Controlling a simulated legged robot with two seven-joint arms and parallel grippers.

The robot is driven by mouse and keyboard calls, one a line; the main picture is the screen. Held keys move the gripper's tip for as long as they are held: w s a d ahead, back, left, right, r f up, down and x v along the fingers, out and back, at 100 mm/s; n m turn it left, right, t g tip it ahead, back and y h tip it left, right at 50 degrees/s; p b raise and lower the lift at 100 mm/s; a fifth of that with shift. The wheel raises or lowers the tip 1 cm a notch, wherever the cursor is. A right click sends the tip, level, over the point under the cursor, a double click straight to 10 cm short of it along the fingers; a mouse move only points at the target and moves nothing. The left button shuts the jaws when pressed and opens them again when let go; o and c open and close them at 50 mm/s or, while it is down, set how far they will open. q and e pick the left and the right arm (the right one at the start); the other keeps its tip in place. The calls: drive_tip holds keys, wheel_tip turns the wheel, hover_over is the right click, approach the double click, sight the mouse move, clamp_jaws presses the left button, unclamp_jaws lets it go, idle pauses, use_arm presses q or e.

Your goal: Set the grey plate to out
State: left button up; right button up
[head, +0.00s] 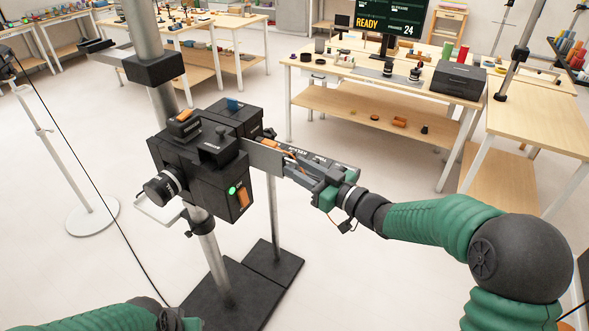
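The grey plate (262,157) is a flat, upright sheet sticking out from the right side of a black box-shaped device (197,158) on a metal post. My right gripper (290,167) reaches in from the right, with its dark fingers at the plate's outer end. They overlap the plate's end in the picture. Whether they are shut on it cannot be told. A dark strip with white lettering (325,160) lies just behind the gripper, partly hidden by it; the lettering is too small to read surely. My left arm shows only at the bottom left, its fingers out of view.
The device has a round black knob, a green-lit button (232,190) and orange parts. Its post stands on a black floor base (235,295). A white-based stand (92,218) is at left. A wooden table (340,72) with a screen stands behind. Floor around is mostly clear.

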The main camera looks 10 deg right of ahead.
drive_tip(key=b+v, duration=0.1)
drive_tip(key=v, duration=1.5)
drive_tip(key=shift+s+d+f, duration=0.2)
drive_tip(key=shift+s+d, duration=0.05)
drive_tip(key=shift+d, duration=0.05)
